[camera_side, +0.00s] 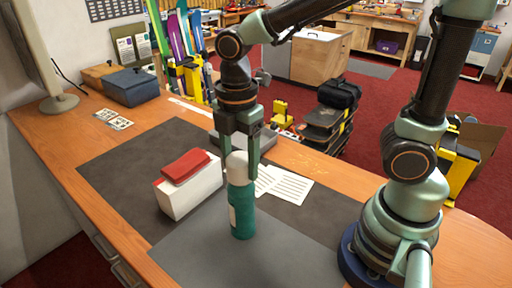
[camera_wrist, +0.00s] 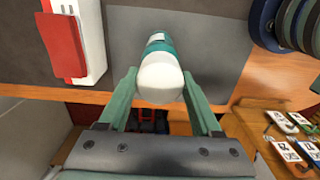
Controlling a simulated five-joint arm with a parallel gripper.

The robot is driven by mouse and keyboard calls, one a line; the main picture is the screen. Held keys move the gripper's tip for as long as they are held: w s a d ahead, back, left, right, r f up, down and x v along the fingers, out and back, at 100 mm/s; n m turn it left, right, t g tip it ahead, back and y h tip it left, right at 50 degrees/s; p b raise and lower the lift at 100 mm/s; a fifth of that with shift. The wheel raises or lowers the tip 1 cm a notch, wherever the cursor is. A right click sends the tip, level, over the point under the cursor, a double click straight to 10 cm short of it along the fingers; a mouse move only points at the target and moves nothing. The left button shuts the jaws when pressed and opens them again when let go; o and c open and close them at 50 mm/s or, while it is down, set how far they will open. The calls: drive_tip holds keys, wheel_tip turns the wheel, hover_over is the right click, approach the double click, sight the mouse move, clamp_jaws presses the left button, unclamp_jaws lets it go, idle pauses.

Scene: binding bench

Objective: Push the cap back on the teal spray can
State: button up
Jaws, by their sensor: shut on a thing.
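The teal spray can (camera_side: 243,214) stands upright on the grey mat in the side view, with a pale label on its left side. Its white rounded cap (camera_side: 236,164) is at the top of the can, in line with it; I cannot tell how far down it sits. My gripper (camera_side: 240,174) points down from above, its fingers on both sides of the cap and shut on it. In the wrist view the cap (camera_wrist: 161,78) lies between the two fingertips and hides much of the can (camera_wrist: 158,45).
A white box with a red item (camera_side: 186,166) on it stands left of the can. Printed sheets (camera_side: 284,184) lie behind right. A blue-grey box (camera_side: 131,87) and a monitor stand are at the far left. The mat in front (camera_side: 190,250) is clear.

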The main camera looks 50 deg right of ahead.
drive_tip(key=shift+f, duration=0.45)
idle(0.4)
drive_tip(key=o, duration=1.5)
drive_tip(key=shift+r, duration=3.55)
clamp_jaws()
